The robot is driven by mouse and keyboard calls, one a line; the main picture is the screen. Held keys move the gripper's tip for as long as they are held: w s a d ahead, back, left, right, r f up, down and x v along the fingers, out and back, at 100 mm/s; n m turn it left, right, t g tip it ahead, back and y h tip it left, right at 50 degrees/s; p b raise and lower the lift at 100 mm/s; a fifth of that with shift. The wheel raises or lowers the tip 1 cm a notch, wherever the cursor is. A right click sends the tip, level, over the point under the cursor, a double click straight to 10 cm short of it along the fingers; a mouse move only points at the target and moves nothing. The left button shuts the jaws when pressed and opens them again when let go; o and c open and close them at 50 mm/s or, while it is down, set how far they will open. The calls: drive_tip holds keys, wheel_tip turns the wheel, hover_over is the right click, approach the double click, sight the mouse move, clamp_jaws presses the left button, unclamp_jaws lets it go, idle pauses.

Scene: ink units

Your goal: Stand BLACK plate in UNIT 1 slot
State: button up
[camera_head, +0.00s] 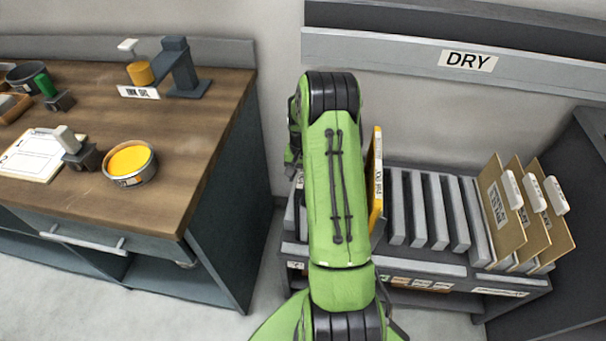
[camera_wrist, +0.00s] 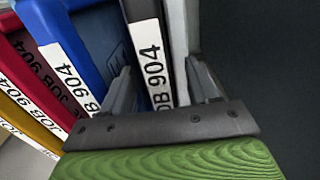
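The black plate (camera_wrist: 143,10) stands upright in the wrist view, with a white label reading JOB 904 on its near edge. My gripper (camera_wrist: 163,85) is open, with one finger on each side of this edge. There seems to be space between the plate and the right finger. Whether the left finger touches the plate is hard to tell. In the head view my green arm hides the gripper and the black plate. No UNIT 1 slot can be made out in either view.
Blue (camera_wrist: 82,30), red (camera_wrist: 45,60) and yellow (camera_wrist: 15,85) plates stand beside the black one. In the head view the yellow plate (camera_head: 376,180) stands in a slotted rack (camera_head: 430,262); brown folders (camera_head: 505,215) are at its right. A wooden worktop (camera_head: 195,130) with ink tins is left.

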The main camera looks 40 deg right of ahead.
wheel_tip(320, 180, up, 16)
drive_tip(key=p, duration=0.4)
drive_tip(key=shift+f, duration=0.1)
wheel_tip(320, 180, up, 5)
drive_tip(key=p, duration=0.4)
idle(0.3)
